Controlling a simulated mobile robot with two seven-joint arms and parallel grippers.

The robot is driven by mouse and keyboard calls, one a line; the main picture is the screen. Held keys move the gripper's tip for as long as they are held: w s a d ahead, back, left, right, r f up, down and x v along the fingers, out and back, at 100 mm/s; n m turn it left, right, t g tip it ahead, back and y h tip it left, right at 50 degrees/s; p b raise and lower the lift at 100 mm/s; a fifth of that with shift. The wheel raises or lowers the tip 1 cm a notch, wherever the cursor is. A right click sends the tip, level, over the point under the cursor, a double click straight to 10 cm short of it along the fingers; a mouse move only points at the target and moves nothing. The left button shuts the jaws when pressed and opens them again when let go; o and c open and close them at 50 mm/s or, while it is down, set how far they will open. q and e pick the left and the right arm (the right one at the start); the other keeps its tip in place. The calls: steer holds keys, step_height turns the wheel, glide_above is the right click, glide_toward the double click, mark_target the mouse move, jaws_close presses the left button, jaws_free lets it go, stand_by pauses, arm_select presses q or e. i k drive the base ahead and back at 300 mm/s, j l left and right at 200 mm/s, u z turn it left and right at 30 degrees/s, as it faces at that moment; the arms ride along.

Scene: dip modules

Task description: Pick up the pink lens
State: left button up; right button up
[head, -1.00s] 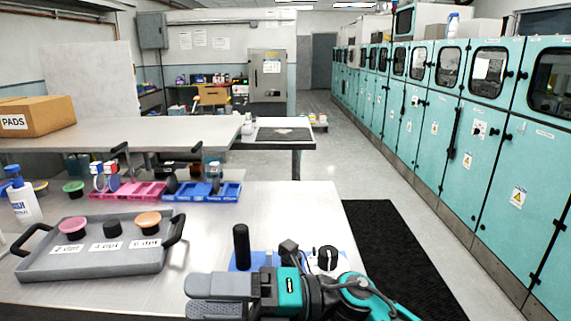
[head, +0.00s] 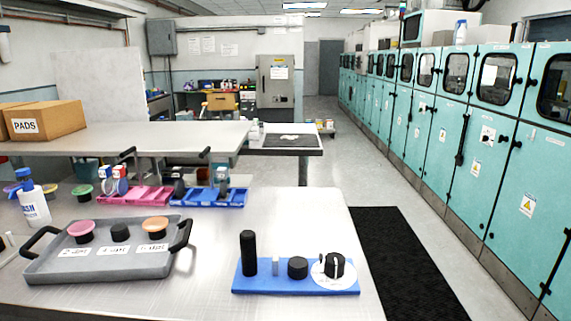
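The pink lens (head: 79,228) is a round pink disc on top of a dark round base. It sits at the left of a grey tray (head: 100,267) with black handles, on the metal table. A black round piece (head: 120,232) is in the middle of the tray, and an orange disc (head: 155,224) on a dark base is at its right. White labels lie in front of each. Neither my left nor my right gripper shows in the head view now.
A blue board (head: 300,284) with a black post, black knobs and a white disc lies to the right of the tray. Pink bins (head: 140,196) and blue bins (head: 210,198) stand behind. A white pump bottle (head: 33,203) is at the left. The table right of the bins is clear.

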mark_target(82, 227)
steer(key=u, duration=1.3)
steer(key=i+j, duration=0.2)
steer(key=j, duration=0.2)
steer(key=i+j+z, duration=0.1)
steer(key=j, duration=0.25)
steer(key=i+j, duration=0.25)
steer(key=j, duration=0.15)
steer(key=i+j, duration=0.2)
steer(key=j, duration=0.2)
steer(key=i+j+z, duration=0.1)
steer(key=j, duration=0.3)
steer(key=i, duration=0.1)
